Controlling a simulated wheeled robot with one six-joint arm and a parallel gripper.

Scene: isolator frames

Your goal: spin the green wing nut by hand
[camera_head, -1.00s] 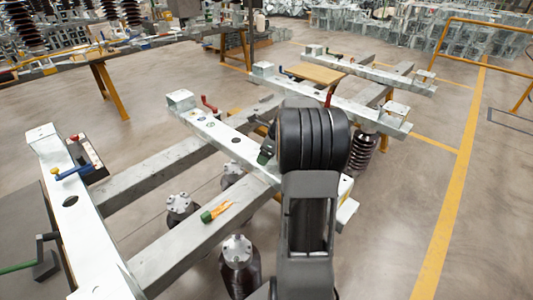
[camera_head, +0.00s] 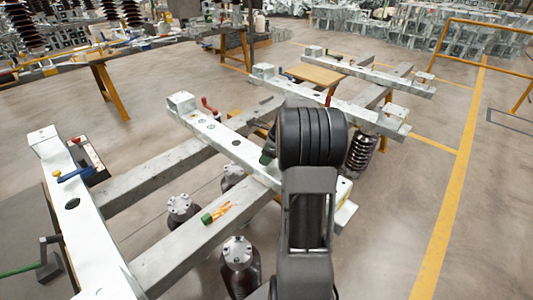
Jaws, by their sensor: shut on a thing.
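My dark arm rises through the middle of the view and covers much of the nearer pale crossbeam (camera_head: 235,148). A small green piece, which looks like the green wing nut (camera_head: 265,159), shows at the left edge of the arm, on top of that beam. A dark part of my gripper (camera_head: 271,141) shows just above and against it. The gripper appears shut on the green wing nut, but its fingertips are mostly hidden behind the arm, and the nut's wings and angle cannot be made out.
A green and orange tool (camera_head: 219,213) lies on the grey long beam. A red crank (camera_head: 209,106) stands near the crossbeam's far end. Dark insulators (camera_head: 239,262) stand below the beams. A blue-handled part (camera_head: 73,174) sits on the left beam. Open floor lies to the right.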

